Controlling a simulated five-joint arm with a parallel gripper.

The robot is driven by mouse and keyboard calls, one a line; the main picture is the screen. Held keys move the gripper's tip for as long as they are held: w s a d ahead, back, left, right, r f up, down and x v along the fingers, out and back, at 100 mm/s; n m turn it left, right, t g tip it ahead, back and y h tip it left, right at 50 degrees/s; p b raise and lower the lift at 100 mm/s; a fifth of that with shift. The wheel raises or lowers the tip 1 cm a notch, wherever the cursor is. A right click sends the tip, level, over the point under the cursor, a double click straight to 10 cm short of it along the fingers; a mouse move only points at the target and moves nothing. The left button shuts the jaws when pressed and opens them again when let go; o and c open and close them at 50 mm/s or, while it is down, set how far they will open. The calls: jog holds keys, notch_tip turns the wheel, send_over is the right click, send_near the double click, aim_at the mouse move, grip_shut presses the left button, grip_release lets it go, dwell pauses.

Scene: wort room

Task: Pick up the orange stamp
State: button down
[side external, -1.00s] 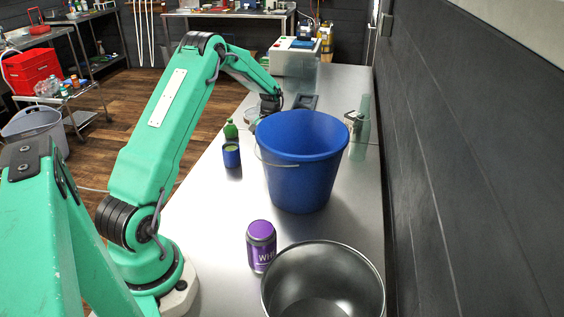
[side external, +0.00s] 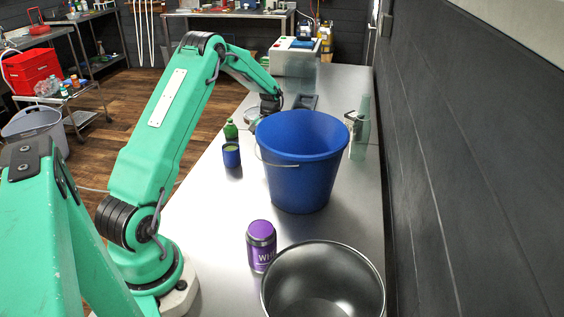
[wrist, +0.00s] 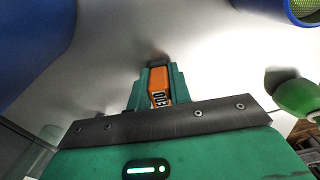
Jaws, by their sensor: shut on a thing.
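The orange stamp (wrist: 159,84) shows in the middle of the wrist view, with dark and white markings on its near part. My gripper (wrist: 157,72) is shut on it, with one green finger on each side. In the side view my wrist is behind the blue bucket's left rim. The fingertips and the stamp are hidden there. I cannot tell whether the stamp touches the steel table (side external: 215,215).
The blue bucket (side external: 300,175) stands close to my wrist. A green bottle (side external: 231,130) and a blue cup (side external: 231,155) stand left of it. A purple-lidded jar (side external: 261,248) and a steel bowl (side external: 322,285) are in front. A pale green bottle (side external: 361,128) stands near the wall.

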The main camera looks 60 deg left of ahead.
jog(key=shift+r, duration=5)
